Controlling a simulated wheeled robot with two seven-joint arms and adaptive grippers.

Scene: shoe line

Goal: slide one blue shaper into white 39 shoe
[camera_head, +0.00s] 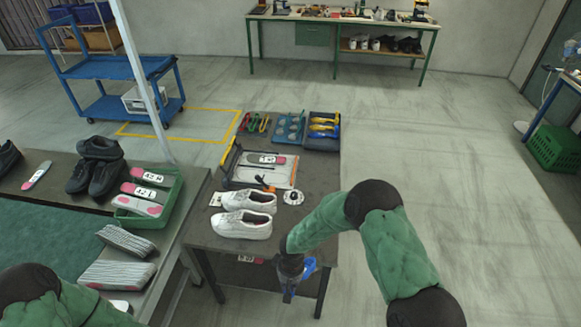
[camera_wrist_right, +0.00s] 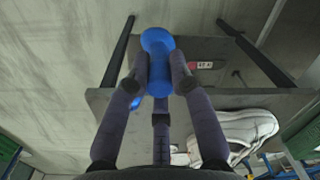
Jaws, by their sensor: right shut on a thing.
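A pair of white shoes stands side by side on the dark table: a rear one (camera_head: 249,201) and a front one (camera_head: 242,224). No size number is readable on them. My right gripper (camera_head: 290,284) is just beyond the table's front right edge, right of and nearer than the shoes. Its fingers (camera_wrist_right: 160,84) are shut on a blue shaper (camera_wrist_right: 157,48), which also shows partly behind the gripper in the head view (camera_head: 309,266). A white shoe (camera_wrist_right: 240,132) lies below right in the wrist view, apart from the shaper. My left gripper is out of view.
A bench at left holds a green crate (camera_head: 172,208), dark shoes (camera_head: 97,167) and striped pieces (camera_head: 117,274).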

